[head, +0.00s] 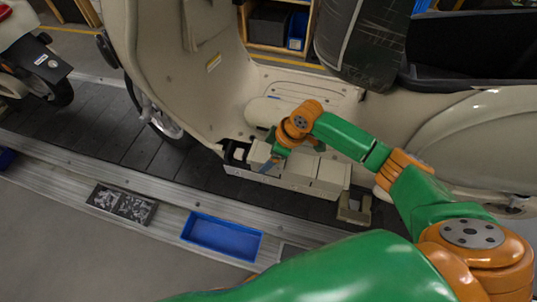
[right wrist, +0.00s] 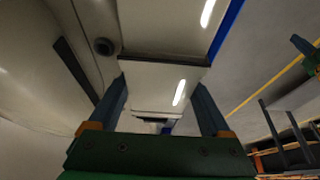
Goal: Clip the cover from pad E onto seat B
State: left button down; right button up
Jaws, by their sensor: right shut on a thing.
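My right gripper (head: 270,164) is at the left part of a row of cream box-shaped parts along the scooter's lower side. It is shut on a cream cover (head: 259,154). In the right wrist view, the fingers of my right gripper (right wrist: 158,108) stand on both sides of the pale cover (right wrist: 158,84). Other cream blocks (head: 298,173) sit to the right in the row. A dark opening (head: 238,153) shows at the row's left end. I cannot read any letters for pad E or seat B, nor tell whether the held cover touches a seat. My left gripper is not in view.
The cream scooter body (head: 225,100) rises close behind the row. A blue tray (head: 222,236) and a dark tray of small parts (head: 122,204) lie along the conveyor's near edge. A small beige block (head: 353,208) stands right of the row.

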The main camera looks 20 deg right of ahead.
jog(key=shift+f, duration=0.15)
jog(key=o, duration=1.2)
